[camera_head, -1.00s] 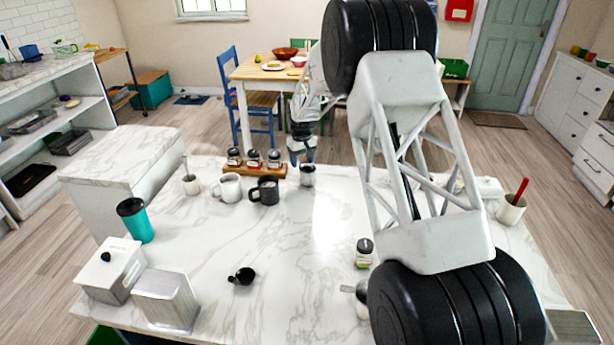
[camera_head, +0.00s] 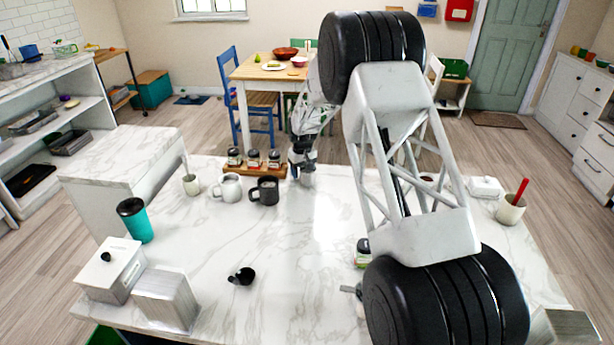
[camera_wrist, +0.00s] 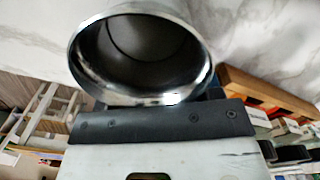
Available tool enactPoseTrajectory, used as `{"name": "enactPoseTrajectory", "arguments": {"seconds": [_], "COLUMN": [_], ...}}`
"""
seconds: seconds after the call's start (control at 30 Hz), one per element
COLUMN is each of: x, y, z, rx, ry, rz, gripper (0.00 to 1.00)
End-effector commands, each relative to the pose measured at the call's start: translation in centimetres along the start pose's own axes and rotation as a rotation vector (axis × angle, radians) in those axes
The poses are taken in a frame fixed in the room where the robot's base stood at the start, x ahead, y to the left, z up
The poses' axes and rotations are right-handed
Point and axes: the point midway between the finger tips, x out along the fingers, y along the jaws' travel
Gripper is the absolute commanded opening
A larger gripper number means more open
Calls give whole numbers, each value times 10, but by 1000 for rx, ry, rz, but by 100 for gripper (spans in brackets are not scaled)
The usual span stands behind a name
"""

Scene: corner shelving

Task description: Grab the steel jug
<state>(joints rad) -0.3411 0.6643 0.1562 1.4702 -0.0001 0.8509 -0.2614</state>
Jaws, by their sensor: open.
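The steel jug (camera_head: 308,179) stands on the marble counter near its far edge, right of the dark mug. My gripper (camera_head: 301,164) is low at the jug, over its upper part, and partly hides it. In the wrist view the jug's round open mouth (camera_wrist: 140,50) fills the upper middle, its shiny rim close against a dark finger bar of my gripper. The gripper is open. The other finger and the jug's handle are not clear.
A wooden rack (camera_head: 262,171) with several spice jars stands just left of the gripper. A dark mug (camera_head: 265,190) and a pale mug (camera_head: 228,188) are close by on the left. The middle of the counter (camera_head: 230,235) is mostly clear.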

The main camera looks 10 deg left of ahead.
Motion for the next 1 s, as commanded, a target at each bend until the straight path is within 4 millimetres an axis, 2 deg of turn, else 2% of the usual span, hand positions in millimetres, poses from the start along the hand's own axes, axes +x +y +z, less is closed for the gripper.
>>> {"name": "enactPoseTrajectory", "arguments": {"seconds": [0.3,0.6,0.7,1.0], "x": [0,0,0,0], "y": [0,0,0,0], "z": [0,0,0,0], "rx": [0,0,0,0], "ry": [0,0,0,0], "rz": [0,0,0,0], "gripper": [57,12,0,0]}}
